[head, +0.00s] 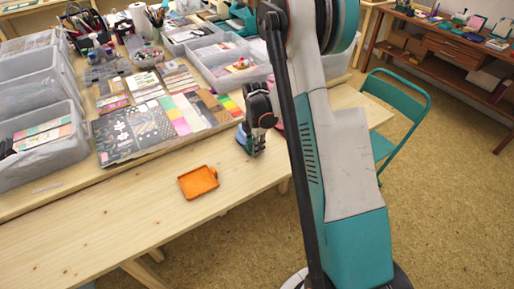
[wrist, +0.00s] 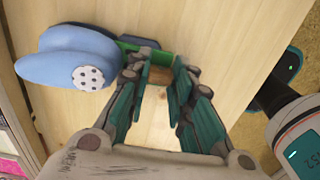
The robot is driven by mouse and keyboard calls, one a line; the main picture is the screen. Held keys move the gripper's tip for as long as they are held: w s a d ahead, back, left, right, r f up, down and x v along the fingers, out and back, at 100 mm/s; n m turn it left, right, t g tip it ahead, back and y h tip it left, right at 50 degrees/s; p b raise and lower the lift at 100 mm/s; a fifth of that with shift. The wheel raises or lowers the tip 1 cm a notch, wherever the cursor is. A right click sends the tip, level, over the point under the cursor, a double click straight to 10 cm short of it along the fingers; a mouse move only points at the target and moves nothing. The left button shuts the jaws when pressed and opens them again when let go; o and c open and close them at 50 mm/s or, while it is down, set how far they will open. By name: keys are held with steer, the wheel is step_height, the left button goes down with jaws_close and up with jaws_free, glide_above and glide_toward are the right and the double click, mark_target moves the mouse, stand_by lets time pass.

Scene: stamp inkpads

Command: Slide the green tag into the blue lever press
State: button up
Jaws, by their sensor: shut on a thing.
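The blue lever press (wrist: 68,62) lies on the table at the upper left of the wrist view, with a white dotted disc on its side. In the head view only a bit of blue (head: 242,139) shows beside my gripper. The green tag (wrist: 137,43) is at the press's right side; I cannot tell whether its edge is inside the press. A brown block-like part shows between my fingers, below the green. My gripper (wrist: 157,72) is shut on the green tag, low over the table; its fingers hide part of the tag.
An orange tray (head: 198,182) sits on the bare wooden table left of my gripper. Patterned papers and colour strips (head: 182,110) lie behind, with clear plastic bins (head: 38,140) at the left. A teal chair (head: 398,112) stands to the right. The table front is clear.

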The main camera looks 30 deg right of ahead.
steer(key=o, duration=0.8)
steer(key=shift+r, duration=0.2)
steer(key=shift+r+p, duration=1.9)
steer(key=shift+r, duration=1.45)
steer(key=shift+r, duration=0.1)
